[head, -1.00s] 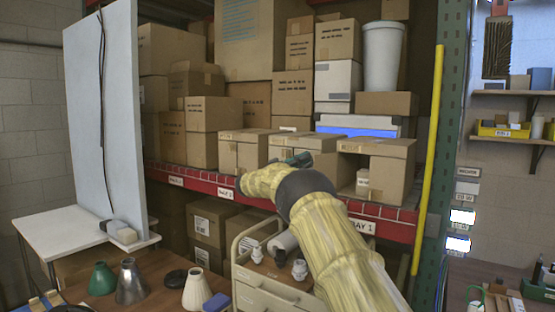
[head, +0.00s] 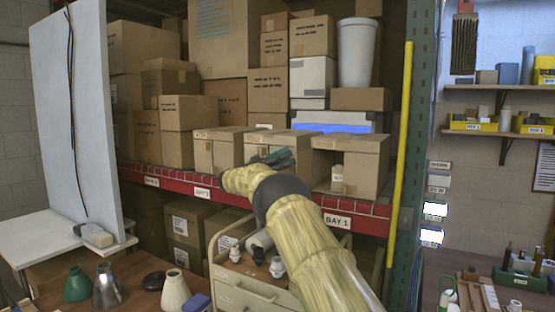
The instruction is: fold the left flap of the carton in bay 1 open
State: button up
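The carton (head: 368,168) above the BAY 1 label (head: 337,220) is a brown box at the right end of the red-edged shelf. Its front is partly open on the left, and a small pale item (head: 337,178) stands at the opening. I cannot make out its left flap clearly; my arm is close to that side. My gripper (head: 281,158), dark with teal parts, is just left of this carton, in front of the neighbouring carton (head: 259,143). My yellow-sleeved arm hides part of the shelf edge. The fingers are too small and overlapped to tell whether they are open.
More cartons (head: 217,152) stand to the left on the shelf. A yellow post (head: 402,150) and a green upright (head: 422,110) bound the right side. A cream drawer cabinet (head: 245,290) stands below the shelf. A white panel (head: 75,120) stands at the left.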

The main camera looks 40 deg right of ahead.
jog(key=shift+o, duration=0.8)
jog(key=shift+s+d+r, duration=0.25)
jog(key=shift+d, duration=0.1)
jog(key=shift+v, duration=0.75)
jog(key=c, duration=0.4)
jog(key=shift+r, duration=0.15)
jog(key=shift+c, duration=1.2)
jog(key=shift+o, duration=0.8)
jog(key=v, duration=0.7)
jog(key=shift+w+a, duration=0.1)
jog(key=shift+c, duration=1)
jog(key=shift+w+a+f, duration=0.15)
jog(key=shift+a+f, duration=0.15)
jog(key=shift+a, duration=0.05)
